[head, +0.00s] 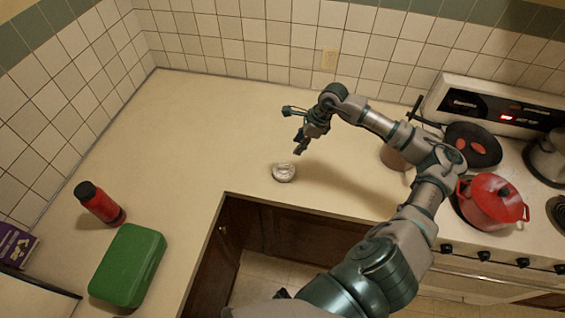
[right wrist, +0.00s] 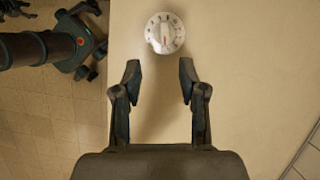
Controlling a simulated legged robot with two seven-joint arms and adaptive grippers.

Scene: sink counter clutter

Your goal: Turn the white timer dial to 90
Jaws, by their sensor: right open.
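The white timer dial (head: 284,172) is a small round timer lying on the beige counter near its front edge. In the right wrist view the timer dial (right wrist: 165,33) shows dark marks around its rim and a pale central knob with a reddish pointer line; the numbers are too small to read. My right gripper (head: 297,130) is above the counter, behind the dial in the head view. In the right wrist view my right gripper (right wrist: 160,70) is open and empty, its fingertips short of the dial and not touching it. A dark gripper-like part, probably my left gripper (right wrist: 82,38), shows over the floor.
A red bottle (head: 101,204) with a black cap and a green box (head: 128,265) stand on the left counter. A red pot (head: 492,200) and a pan (head: 473,146) are on the stove at right. The counter around the dial is clear.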

